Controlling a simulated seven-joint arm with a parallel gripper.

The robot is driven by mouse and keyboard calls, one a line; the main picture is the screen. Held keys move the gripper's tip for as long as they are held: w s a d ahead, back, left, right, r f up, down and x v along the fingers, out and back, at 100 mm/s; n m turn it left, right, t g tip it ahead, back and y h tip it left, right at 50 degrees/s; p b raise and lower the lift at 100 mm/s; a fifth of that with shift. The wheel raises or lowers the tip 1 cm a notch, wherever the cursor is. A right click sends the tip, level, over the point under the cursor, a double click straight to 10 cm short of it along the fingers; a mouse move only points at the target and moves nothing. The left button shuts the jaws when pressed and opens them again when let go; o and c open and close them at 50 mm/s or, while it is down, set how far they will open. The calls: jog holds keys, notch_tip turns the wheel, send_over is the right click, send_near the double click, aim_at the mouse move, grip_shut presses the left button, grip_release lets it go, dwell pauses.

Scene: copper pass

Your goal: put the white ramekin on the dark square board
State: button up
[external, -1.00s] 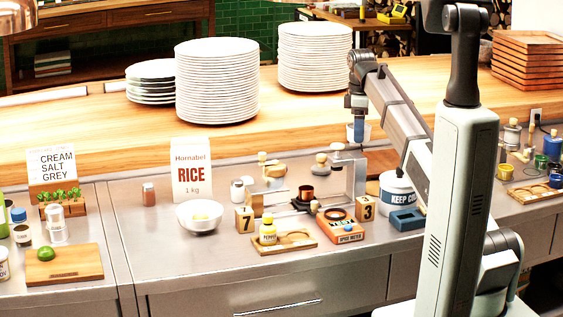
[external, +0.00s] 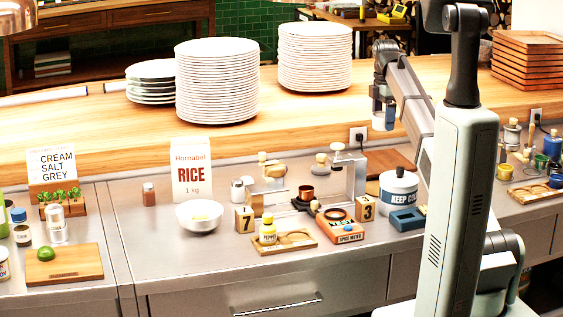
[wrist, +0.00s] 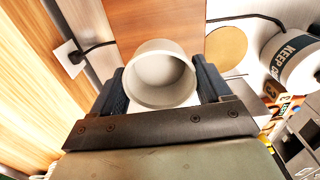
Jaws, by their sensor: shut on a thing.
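My gripper (wrist: 160,88) is shut on the white ramekin (wrist: 158,75), with one finger on each side of its wall. The ramekin looks empty inside. In the external view my gripper (external: 384,108) is raised above the back of the steel counter, and the ramekin (external: 378,122) shows only as a small pale shape at its fingers. A brown board (external: 392,160), the likely dark square board, lies on the counter below, partly hidden by my arm and a tub. In the wrist view this board (wrist: 150,22) is beyond the ramekin, and the ramekin covers part of it.
The white KEEP COLD tub (external: 397,190) stands just in front of the board. A metal stand (external: 350,175) is to its left. A round tan disc (wrist: 226,46) lies beside the board in the wrist view. A wall outlet (external: 357,135) with a cord is behind.

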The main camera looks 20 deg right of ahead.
aim_at(381, 160)
jog(key=shift+f, duration=4.95)
jog(key=shift+f, duration=0.1)
jog(key=o, duration=1)
notch_tip(381, 160, up, 12)
jog(key=shift+r, duration=0.15)
